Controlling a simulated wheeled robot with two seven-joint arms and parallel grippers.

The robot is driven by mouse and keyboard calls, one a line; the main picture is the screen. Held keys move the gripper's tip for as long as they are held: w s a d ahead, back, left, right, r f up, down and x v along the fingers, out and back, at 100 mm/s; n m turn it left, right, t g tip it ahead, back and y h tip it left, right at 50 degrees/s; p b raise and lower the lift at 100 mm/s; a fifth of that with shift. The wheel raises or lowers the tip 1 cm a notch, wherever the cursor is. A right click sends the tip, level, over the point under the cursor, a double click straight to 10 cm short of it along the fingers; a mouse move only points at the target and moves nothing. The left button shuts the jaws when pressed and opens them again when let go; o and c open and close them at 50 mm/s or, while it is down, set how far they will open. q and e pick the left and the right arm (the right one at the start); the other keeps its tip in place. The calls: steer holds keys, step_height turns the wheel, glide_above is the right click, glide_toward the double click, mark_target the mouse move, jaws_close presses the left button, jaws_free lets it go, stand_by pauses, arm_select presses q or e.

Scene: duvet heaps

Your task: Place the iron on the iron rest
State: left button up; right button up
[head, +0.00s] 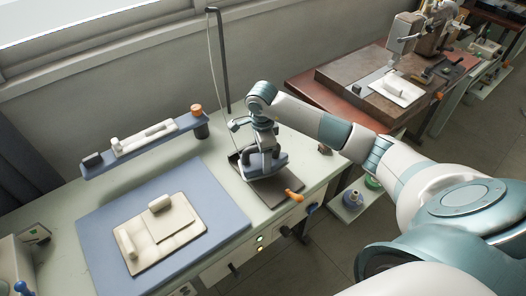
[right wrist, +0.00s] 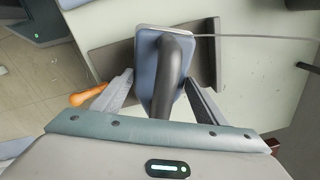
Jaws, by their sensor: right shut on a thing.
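The blue-grey iron (head: 268,164) has a dark handle and a cord rising to a tall pole. My right gripper (head: 263,146) is shut on the iron from above. In the right wrist view my right gripper (right wrist: 162,92) has a finger on each side of the dark handle, with the iron's blue body (right wrist: 147,62) beyond. The dark flat iron rest (head: 283,194) lies under the iron; it also shows in the right wrist view (right wrist: 205,65). The iron covers part of the rest; I cannot tell whether they touch. My left gripper is not in view.
A blue mat (head: 215,205) with a folded cream duvet piece (head: 150,245) lies to the left. A blue shelf (head: 150,146) stands behind it. An orange handle (head: 292,195) is at the rest's front edge. The cord pole (head: 222,60) stands behind the iron.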

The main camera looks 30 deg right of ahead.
steer(key=shift+f+p, duration=0.45)
steer(key=shift+f, duration=0.85)
steer(key=shift+f, duration=0.1)
steer(key=o, duration=1.5)
steer(key=shift+f, duration=0.1)
steer(key=shift+o, duration=0.2)
steer(key=shift+s, duration=0.1)
